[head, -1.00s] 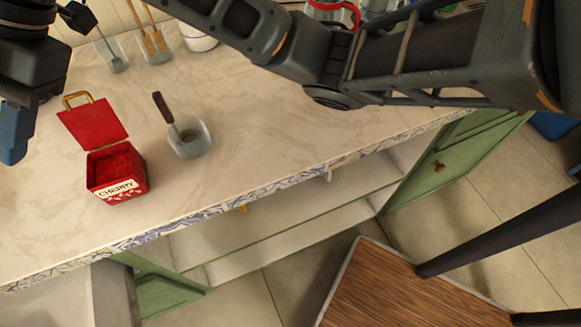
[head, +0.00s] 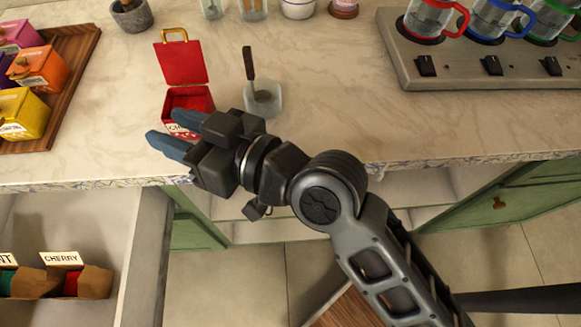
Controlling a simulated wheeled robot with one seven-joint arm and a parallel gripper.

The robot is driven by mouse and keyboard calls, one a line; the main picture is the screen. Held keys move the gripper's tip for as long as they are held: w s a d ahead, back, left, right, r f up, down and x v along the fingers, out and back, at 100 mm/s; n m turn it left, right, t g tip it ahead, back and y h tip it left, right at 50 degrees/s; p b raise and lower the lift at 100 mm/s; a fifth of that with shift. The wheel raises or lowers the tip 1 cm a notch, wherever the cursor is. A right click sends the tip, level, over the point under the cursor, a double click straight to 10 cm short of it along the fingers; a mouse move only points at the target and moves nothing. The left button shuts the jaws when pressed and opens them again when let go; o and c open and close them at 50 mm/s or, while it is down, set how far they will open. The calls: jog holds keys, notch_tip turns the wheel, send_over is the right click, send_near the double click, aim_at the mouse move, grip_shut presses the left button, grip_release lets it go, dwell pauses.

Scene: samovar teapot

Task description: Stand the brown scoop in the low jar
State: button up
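The brown scoop (head: 248,63) stands tilted in the low glass jar (head: 275,96), its dark handle rising above the rim and its lower end inside. The jar rests on the marble counter, right of the open red box. My gripper (head: 164,126) has blue fingers spread apart with nothing seen between them. It is in front of the red box, left of and nearer than the jar, apart from the scoop. The gripper hides part of the red box's front.
The open red box (head: 183,68) stands left of the jar. A wooden tray (head: 72,75) with colored boxes is at the left. A burner stand (head: 420,66) with glass pots is at the right. An open drawer (head: 140,255) holds labeled bags. The counter right of the jar is clear.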

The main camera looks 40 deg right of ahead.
jog(key=s+d+f+m+h, duration=0.35)
jog(key=s+d+f, duration=0.25)
jog(key=s, duration=0.4)
jog(key=s+d+h, duration=0.1)
jog(key=s+d, duration=0.2)
jog(key=s, duration=0.3)
jog(key=s+d+h, duration=0.1)
jog(key=s+d, duration=0.2)
jog(key=s, duration=0.3)
jog(key=s+d+r+h, duration=0.1)
jog(key=s+d, duration=0.3)
jog(key=s, duration=0.3)
jog(key=shift+n, duration=0.35)
jog(key=shift+r+h, duration=0.1)
jog(key=shift+h, duration=0.15)
